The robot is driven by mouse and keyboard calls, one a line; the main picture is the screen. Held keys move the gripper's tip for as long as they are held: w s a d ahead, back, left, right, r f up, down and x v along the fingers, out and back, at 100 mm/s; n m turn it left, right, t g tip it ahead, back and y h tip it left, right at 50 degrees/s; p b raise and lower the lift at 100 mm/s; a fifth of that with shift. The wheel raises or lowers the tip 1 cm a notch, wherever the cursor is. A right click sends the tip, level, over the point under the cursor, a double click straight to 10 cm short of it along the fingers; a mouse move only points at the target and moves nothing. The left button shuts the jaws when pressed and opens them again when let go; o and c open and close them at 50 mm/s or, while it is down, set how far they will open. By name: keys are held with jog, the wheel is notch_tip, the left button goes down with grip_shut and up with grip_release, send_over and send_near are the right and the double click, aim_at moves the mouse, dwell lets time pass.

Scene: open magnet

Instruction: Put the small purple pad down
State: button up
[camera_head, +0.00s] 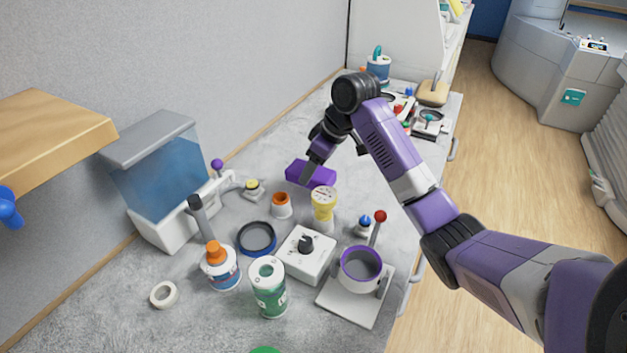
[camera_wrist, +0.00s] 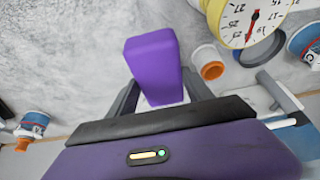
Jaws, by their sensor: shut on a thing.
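The small purple pad (camera_head: 318,174) is a purple block between the fingers of my gripper (camera_head: 308,180) in the head view. In the wrist view the pad (camera_wrist: 155,65) sticks out beyond the two dark fingers of my gripper (camera_wrist: 158,100), which are shut on its sides. The pad is over the grey counter (camera_head: 230,325), behind the yellow dial gauge. I cannot tell whether its underside touches the counter.
The yellow gauge (camera_head: 323,200) and an orange-rimmed white cup (camera_head: 281,205) stand close in front of the pad. A blue-black ring (camera_head: 257,238), a white knob box (camera_head: 305,254) and a purple-rimmed pot (camera_head: 361,266) stand nearer. The counter left of the pad looks clear.

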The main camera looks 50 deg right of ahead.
jog(key=shift+f, duration=2.3)
jog(key=shift+f, duration=0.1)
jog(key=o, duration=1.3)
jog(key=shift+o, duration=0.2)
